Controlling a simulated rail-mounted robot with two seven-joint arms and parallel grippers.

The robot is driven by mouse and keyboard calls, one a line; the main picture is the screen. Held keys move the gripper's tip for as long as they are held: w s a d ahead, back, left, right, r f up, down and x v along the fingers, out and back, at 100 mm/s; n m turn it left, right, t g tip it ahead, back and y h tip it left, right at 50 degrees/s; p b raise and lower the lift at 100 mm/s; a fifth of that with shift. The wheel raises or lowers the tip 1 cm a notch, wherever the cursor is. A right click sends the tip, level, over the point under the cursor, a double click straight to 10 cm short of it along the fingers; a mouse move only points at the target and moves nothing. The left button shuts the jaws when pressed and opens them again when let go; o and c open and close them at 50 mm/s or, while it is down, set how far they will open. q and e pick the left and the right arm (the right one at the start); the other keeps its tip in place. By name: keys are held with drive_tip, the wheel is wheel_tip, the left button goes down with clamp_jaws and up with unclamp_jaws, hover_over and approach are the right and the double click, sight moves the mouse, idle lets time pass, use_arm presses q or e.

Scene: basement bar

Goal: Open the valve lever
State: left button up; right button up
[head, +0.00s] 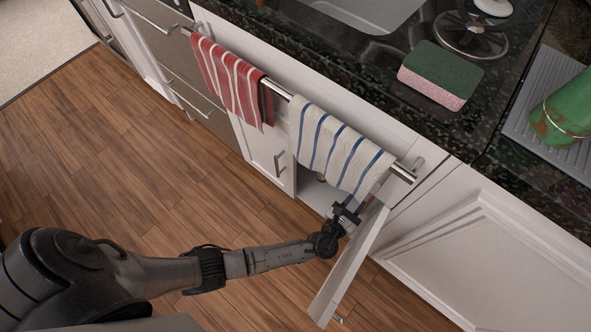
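No valve lever shows in the head view. The cabinet under the counter is open, and its white door (350,262) stands swung outward. My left gripper (350,208) is at the cabinet opening, beside the inner side of the door and just below the striped towel. Its fingers are dark and small against the opening, and I cannot tell whether they are open or shut. The inside of the cabinet (313,188) is mostly hidden by the towel and my gripper. My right gripper is not in view.
A white towel with blue stripes (335,147) and a red striped towel (228,78) hang on a metal rail in front of the cabinets. A green and pink sponge (440,75) and a green bottle (565,112) are on the counter. The wooden floor (150,170) is clear.

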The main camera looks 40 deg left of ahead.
use_arm(q)
drive_tip(key=s+p, duration=0.3)
drive_tip(key=s, duration=0.5)
drive_tip(key=s+a+r+n+g+y+p, duration=0.2)
drive_tip(key=a+r+n+p, duration=0.2)
drive_tip(key=r+n+p, duration=0.2)
drive_tip(key=s+a+r+n+g+y+p, duration=0.2)
drive_tip(key=r+n+p, duration=0.4)
drive_tip(key=r+p, duration=0.4)
drive_tip(key=s+a+r+n+g+y+p, duration=0.2)
drive_tip(key=a+r+n+p, duration=0.4)
drive_tip(key=r, duration=0.5)
drive_tip(key=y+p, duration=0.1)
drive_tip(key=p, duration=0.1)
drive_tip(key=shift+r+g+y+p, duration=0.3)
drive_tip(key=shift+r, duration=0.05)
